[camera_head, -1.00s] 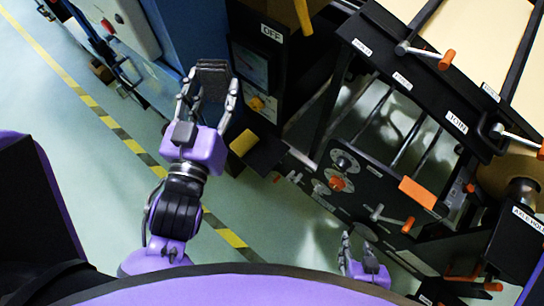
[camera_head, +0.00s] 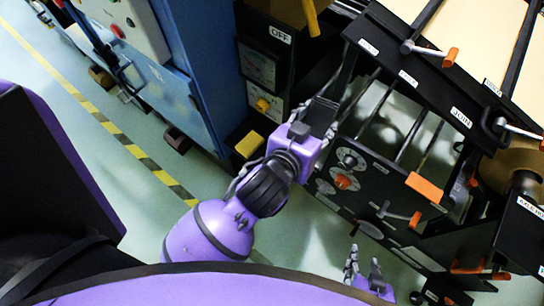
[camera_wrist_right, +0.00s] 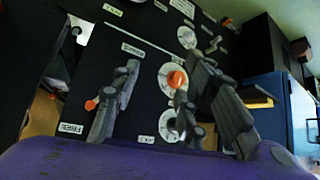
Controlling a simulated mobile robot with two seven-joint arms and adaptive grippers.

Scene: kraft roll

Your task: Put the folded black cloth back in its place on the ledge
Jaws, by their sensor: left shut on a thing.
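The folded black cloth (camera_head: 321,115) is a small dark flat piece at the end of my left gripper (camera_head: 317,108) in the head view. My left gripper is shut on it and holds it in front of the black machine panel, partly hiding that panel. The ledge is mostly hidden behind my left gripper and arm. A yellow block (camera_head: 249,144) shows at its left end, left of the gripper. My right gripper (camera_head: 367,272) is low in the head view, empty, with its fingers apart. Its fingers also frame the panel in the right wrist view (camera_wrist_right: 165,95).
The black panel has an orange-red knob (camera_head: 343,182) and dials, with orange-handled levers (camera_head: 400,216) to its right. A black cabinet marked OFF (camera_head: 265,70) and a blue cabinet (camera_head: 190,70) stand left. Open floor (camera_head: 120,190) with a striped line lies left.

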